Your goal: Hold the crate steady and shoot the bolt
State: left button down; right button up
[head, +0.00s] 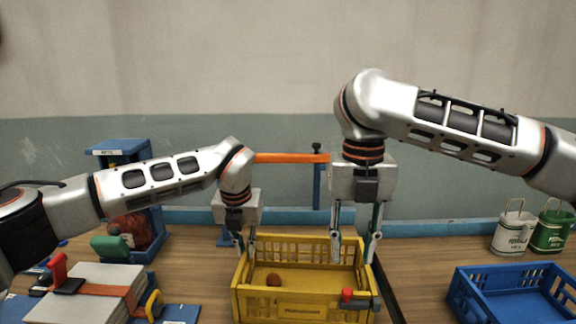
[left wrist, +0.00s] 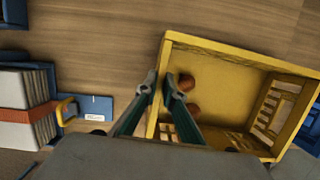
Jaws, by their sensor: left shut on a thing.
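The yellow crate (head: 300,248) stands on the wooden table, and it also shows in the left wrist view (left wrist: 225,55). My left gripper (head: 244,254) is shut on the crate's left wall, one finger on each side, as the left wrist view (left wrist: 160,82) shows. The bolt with a red knob (head: 347,295) is at the right of the crate's front face. My right gripper (head: 353,256) is open, fingers pointing down, near the crate's back right corner and behind the bolt. I cannot tell whether it touches the crate.
Reddish-brown round things (head: 273,280) lie in the crate. A blue crate (head: 480,306) stands at the right, with white (head: 513,232) and green (head: 552,232) tins behind. At the left are a strapped grey stack (head: 85,302) and a blue stand (head: 128,150). An orange bar (head: 290,158) stands behind.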

aim_at(351, 290)
jog(key=shift+f, duration=4.35)
grip_shut()
jog(key=shift+d, duration=1.05)
jog(key=shift+s+d, duration=0.1)
jog(key=shift+d, duration=0.25)
pick_arm(q)
jog(key=shift+w+a, duration=0.1)
jog(key=shift+a, duration=0.05)
pick_arm(e)
jog(key=shift+d, duration=0.25)
